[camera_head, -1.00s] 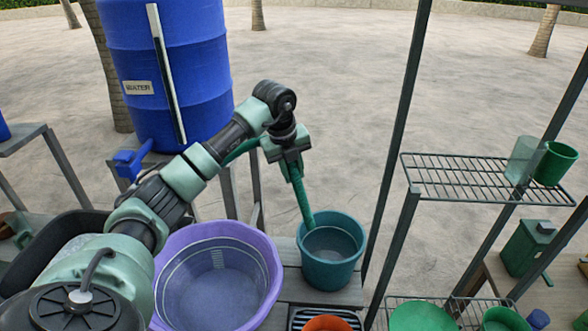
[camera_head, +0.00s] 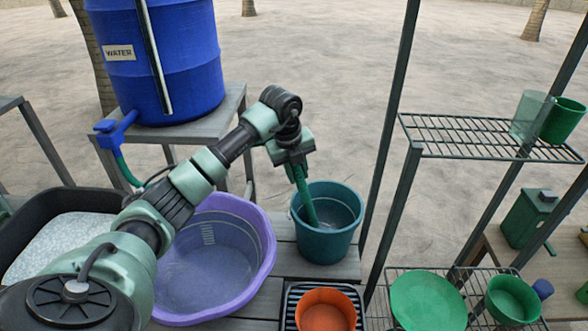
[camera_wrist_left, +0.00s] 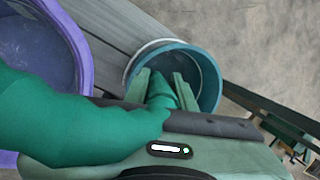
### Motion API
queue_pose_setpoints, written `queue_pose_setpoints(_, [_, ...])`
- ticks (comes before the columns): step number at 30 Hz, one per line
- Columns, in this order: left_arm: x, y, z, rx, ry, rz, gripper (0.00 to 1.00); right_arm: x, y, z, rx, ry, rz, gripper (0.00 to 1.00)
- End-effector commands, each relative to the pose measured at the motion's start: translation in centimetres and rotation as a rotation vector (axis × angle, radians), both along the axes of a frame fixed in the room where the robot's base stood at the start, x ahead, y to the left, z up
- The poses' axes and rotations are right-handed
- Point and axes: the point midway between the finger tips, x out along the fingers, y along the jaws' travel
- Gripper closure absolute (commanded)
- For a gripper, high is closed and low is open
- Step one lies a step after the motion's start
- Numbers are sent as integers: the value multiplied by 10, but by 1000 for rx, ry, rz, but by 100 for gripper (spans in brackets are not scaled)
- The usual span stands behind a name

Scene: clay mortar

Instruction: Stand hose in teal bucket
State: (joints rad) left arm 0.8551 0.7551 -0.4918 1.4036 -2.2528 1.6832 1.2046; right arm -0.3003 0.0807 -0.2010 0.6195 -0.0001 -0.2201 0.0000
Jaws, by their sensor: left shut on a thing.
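The teal bucket (camera_head: 333,244) stands upright on the grey slatted bench, right of the purple basin. My left gripper (camera_head: 299,168) is above the bucket's left side, pointing down and shut on the green hose (camera_head: 306,198). The hose's lower end reaches below the bucket's rim; whether it touches the bottom cannot be told. In the left wrist view the hose (camera_wrist_left: 70,125) runs across the left side to the fingers, with the bucket (camera_wrist_left: 209,85) beyond them. My right gripper is not in view.
A purple basin (camera_head: 262,262) sits left of the bucket. A blue water barrel (camera_head: 190,60) with a blue tap (camera_head: 116,128) stands behind. An orange bowl (camera_head: 326,312) is in front. A rack post (camera_head: 388,130) rises close to the bucket's right.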

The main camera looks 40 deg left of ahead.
Motion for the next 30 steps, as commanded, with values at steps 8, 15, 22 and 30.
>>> queue_pose_setpoints(8, [4, -8, -36, -1, 1, -1, 100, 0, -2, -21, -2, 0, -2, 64])
queue_pose_setpoints(15, [7, -14, -59, -1, 1, 0, 100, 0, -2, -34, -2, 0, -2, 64])
queue_pose_setpoints(22, [8, -17, -68, -1, -1, 0, 100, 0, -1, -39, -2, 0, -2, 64])
queue_pose_setpoints(30, [7, -18, -71, -2, 4, -2, 100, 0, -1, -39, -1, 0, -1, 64])
